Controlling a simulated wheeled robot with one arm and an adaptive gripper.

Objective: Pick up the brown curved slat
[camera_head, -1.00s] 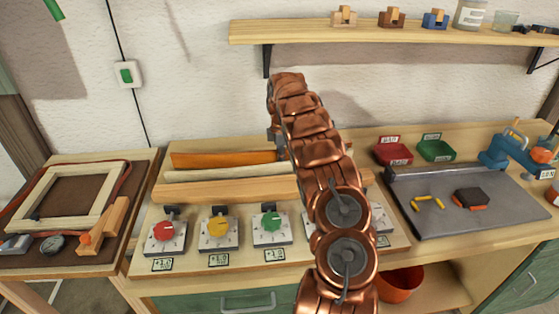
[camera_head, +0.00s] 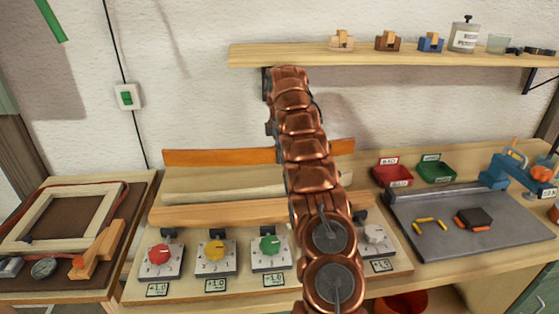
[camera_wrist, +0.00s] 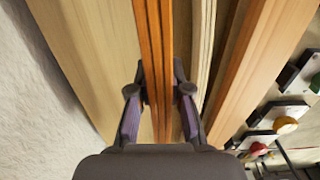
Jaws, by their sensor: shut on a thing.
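The brown curved slat (camera_head: 220,157) is a long orange-brown strip at the back of the middle bench, passing behind my arm. In the wrist view the slat (camera_wrist: 154,50) runs between my gripper's two fingers (camera_wrist: 158,92), which are shut on it from both sides. In the head view my own arm hides the gripper and the slat's middle. The slat shows above the bench top, near the wall, roughly level. Its right end (camera_head: 341,147) shows past the arm.
A cream slat (camera_head: 225,192) and a tan wooden bar (camera_head: 230,212) lie in front. Several dials, including a red one (camera_head: 160,256), line the front edge. A shelf (camera_head: 400,52) hangs above. A grey tray (camera_head: 470,240) stands right, a wooden frame (camera_head: 20,228) left.

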